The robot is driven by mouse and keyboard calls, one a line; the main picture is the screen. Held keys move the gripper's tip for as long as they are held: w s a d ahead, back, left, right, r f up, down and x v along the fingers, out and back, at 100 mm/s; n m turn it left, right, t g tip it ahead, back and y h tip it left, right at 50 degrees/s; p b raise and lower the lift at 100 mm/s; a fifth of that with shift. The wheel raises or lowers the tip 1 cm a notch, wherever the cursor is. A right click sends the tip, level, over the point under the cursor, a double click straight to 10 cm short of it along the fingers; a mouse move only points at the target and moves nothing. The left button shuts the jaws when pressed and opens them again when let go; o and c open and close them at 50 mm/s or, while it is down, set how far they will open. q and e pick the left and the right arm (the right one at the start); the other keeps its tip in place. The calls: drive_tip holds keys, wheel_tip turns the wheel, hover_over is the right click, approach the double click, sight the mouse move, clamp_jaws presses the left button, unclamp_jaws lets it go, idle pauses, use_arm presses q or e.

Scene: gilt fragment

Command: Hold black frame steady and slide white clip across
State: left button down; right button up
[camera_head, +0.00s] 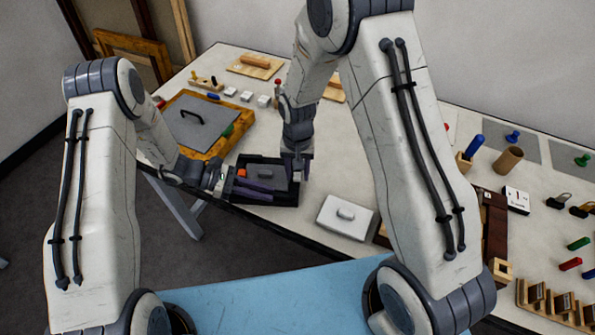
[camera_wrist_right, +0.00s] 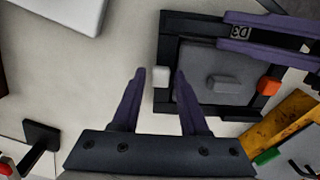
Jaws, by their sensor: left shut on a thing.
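The black frame (camera_wrist_right: 168,35) holds a dark grey panel with a raised handle; in the head view the frame (camera_head: 285,201) lies at the table's front edge. My left gripper (camera_wrist_right: 228,30) is shut on one side of it, its purple fingers along a bar marked "D3"; its fingers show in the head view (camera_head: 258,190). The white clip (camera_wrist_right: 160,76) sits at the frame's edge, between the fingertips of my right gripper (camera_wrist_right: 160,73). Those fingers are open, with a gap on each side. In the head view my right gripper (camera_head: 296,172) points down and hides the clip.
An orange block (camera_wrist_right: 268,86) sits on the frame's opposite side. A golden frame with a grey panel (camera_head: 190,125) lies behind left.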

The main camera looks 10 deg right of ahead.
clamp_jaws()
idle(1.2)
